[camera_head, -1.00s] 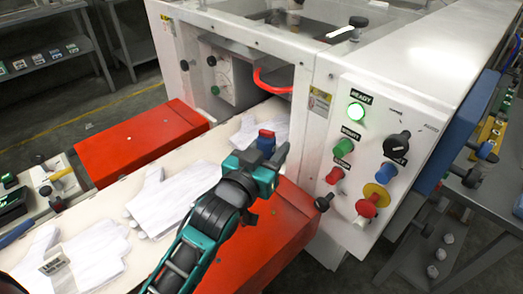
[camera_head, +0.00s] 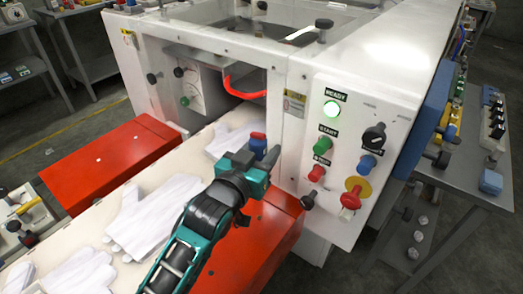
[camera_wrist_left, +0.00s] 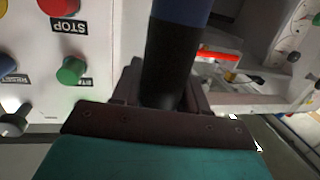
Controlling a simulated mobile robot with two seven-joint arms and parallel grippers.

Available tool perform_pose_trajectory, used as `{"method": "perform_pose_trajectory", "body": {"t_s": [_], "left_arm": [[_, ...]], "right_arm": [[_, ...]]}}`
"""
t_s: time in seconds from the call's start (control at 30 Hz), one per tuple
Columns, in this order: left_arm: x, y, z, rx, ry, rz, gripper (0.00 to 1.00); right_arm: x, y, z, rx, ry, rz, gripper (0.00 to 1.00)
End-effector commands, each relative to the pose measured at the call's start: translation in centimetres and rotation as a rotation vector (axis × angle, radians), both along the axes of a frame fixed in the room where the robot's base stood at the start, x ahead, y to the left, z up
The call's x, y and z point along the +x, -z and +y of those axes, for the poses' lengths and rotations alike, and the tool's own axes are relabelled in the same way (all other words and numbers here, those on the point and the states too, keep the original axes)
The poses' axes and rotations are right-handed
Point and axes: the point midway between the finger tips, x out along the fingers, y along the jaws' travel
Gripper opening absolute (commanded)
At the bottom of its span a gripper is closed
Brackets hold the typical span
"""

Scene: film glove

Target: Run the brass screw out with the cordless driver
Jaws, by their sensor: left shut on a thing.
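My left gripper (camera_head: 262,160) is in front of the white machine, over the glove belt and left of the button panel. It is shut on an upright blue and black tool (camera_wrist_left: 170,60), probably the cordless driver; a blue and red part of it (camera_head: 257,142) shows above the jaws in the head view. The fingers show low in the wrist view and hide its lower part. The tool's tip is hidden, and I cannot make out the brass screw in either view. My right gripper is not in view.
The button panel (camera_head: 343,120) with a lit green lamp stands close right of the gripper. A red guard (camera_head: 255,245) lies below the arm, another (camera_head: 110,160) beyond the belt. White gloves (camera_head: 145,222) lie on the belt. A grey shelf (camera_head: 465,180) stands at right.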

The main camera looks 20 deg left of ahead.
Motion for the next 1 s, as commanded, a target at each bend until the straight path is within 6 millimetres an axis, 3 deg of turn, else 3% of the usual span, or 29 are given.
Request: {"method": "perform_pose_trajectory", "body": {"t_s": [0.63, 1.0], "left_arm": [[0.0, 4.9, 0.0, 0.0, -0.001, -0.002, 0.03], [0.0, 6.3, 0.0, 0.0, -0.001, -0.003, 0.03]], "right_arm": [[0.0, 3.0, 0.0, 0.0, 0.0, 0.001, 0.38], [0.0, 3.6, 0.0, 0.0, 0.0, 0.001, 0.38]]}}
